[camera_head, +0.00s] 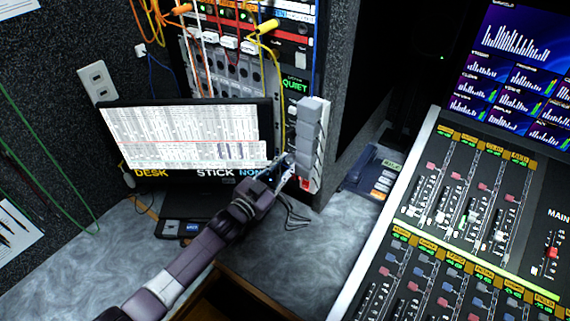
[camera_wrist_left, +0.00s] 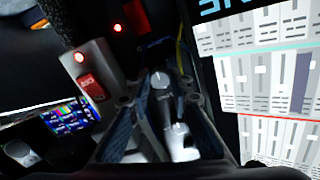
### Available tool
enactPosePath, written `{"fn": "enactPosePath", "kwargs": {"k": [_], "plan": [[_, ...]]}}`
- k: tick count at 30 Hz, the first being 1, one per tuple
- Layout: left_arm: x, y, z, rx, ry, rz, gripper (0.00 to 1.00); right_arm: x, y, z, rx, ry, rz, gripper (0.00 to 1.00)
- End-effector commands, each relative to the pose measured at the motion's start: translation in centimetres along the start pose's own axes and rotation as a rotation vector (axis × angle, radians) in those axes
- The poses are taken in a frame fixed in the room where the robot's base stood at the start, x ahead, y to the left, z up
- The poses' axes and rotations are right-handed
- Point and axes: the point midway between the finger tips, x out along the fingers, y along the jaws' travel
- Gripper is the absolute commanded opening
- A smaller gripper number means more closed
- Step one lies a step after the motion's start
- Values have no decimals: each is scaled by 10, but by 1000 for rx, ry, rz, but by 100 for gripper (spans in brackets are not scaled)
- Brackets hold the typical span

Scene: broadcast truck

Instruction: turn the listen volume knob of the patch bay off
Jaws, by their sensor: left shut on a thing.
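The patch bay (camera_head: 235,75) stands in the rack at the back, with orange, yellow, blue and red cables on it. A narrow panel with a green QUIET display (camera_head: 295,85) is at its right. My left gripper (camera_head: 284,172) reaches the low end of this panel, and its fingers look closed there. In the left wrist view the fingers (camera_wrist_left: 167,100) are around a small pale knob (camera_wrist_left: 178,130), apparently the listen volume knob. Another round pale knob (camera_wrist_left: 160,80) shows just beyond it. The gripper hides the held knob in the head view. My right gripper is not in view.
A monitor (camera_head: 185,135) stands close at the left of the gripper. A mixing desk (camera_head: 470,220) fills the right side. The grey counter (camera_head: 310,250) is mostly clear in front.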

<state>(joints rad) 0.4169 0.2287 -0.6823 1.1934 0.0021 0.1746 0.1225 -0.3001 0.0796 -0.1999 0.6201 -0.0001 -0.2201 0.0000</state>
Motion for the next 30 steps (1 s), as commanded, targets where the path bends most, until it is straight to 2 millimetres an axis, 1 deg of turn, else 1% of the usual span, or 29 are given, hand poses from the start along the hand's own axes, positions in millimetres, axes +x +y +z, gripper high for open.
{"fn": "enactPosePath", "kwargs": {"k": [7,20,21,24,25,30], "plan": [[0,0,2,-52,-3,0,0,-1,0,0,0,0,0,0],[-1,0,2,-59,-3,0,0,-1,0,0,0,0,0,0],[-1,0,2,-59,-3,0,24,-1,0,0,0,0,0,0],[0,0,2,-59,-3,0,35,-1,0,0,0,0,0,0],[0,0,1,-59,-3,0,37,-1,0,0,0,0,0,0],[0,0,1,-58,-1,0,37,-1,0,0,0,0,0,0]]}}
